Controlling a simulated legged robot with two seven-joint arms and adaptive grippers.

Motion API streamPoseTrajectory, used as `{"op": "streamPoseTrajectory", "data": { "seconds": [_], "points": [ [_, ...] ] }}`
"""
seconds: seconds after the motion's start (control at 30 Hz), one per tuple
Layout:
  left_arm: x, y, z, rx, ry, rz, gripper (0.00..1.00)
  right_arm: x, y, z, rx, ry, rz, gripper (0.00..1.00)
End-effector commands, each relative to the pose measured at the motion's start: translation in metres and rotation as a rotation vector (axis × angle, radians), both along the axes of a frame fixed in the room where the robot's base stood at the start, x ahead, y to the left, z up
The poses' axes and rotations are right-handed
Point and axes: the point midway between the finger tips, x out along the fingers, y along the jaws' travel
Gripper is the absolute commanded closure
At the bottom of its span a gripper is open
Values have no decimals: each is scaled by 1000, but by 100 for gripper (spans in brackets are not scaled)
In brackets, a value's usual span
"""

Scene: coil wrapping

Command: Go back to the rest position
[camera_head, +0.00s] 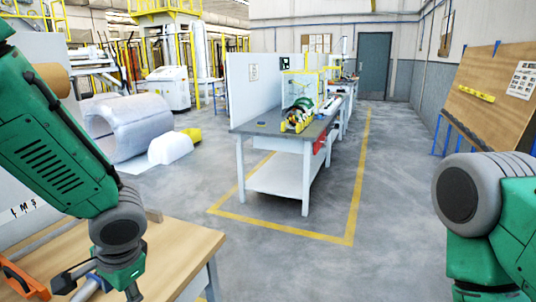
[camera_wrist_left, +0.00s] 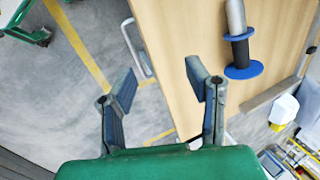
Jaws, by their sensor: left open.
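My left arm comes in from the left in the head view, with its gripper partly cut off at the bottom edge. In the left wrist view my left gripper (camera_wrist_left: 161,82) is open, with nothing between its fingers. A grey roll with a dark handle and blue discs (camera_wrist_left: 240,52) lies on the wooden table (camera_wrist_left: 180,45), to the right of the fingers and apart from them. Part of a grey and blue object (camera_head: 92,286) shows beside my left wrist in the head view. My right arm shows at the right edge, its gripper out of frame.
The wooden table (camera_head: 192,243) stands at lower left, with an orange-handled tool (camera_head: 18,276) on it. Large wrapped coils (camera_head: 128,125) lie on the floor behind. A grey workbench (camera_head: 262,133) stands ahead. The floor between table and my right arm is clear.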

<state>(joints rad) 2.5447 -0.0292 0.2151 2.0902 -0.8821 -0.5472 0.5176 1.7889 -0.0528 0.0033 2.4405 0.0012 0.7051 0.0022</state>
Motion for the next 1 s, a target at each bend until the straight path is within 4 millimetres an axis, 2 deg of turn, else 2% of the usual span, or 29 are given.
{"op": "streamPoseTrajectory", "data": {
  "seconds": [0.03, 0.17, 0.27, 0.47, 0.57, 0.67, 0.8, 0.9, 1.0],
  "points": [
    [-7, 2, -11, -20, 18, 6, 56, 0, 1, -1, 1, 0, 2, 46],
    [-17, -3, -34, -69, 50, 12, 56, 0, 1, -4, 2, 0, 3, 46],
    [-27, -12, -53, -107, 76, 19, 56, 0, 1, -6, 2, -1, 3, 46],
    [-60, -36, -100, -206, 131, 54, 56, 0, 1, -12, 2, -1, 3, 46],
    [-82, -44, -132, -273, 158, 89, 56, 0, 1, -17, 1, -1, 2, 46],
    [-113, -47, -174, -353, 179, 149, 56, 0, 1, -24, 1, 0, 1, 46],
    [-169, -33, -241, -429, 157, 279, 56, 0, 1, -37, 1, 0, 1, 46],
    [-202, -11, -272, -415, 107, 349, 56, 0, 2, -43, 1, 0, 2, 46],
    [-225, 9, -288, -375, 63, 385, 56, 0, 2, -47, 1, 0, 2, 46]
  ]
}}
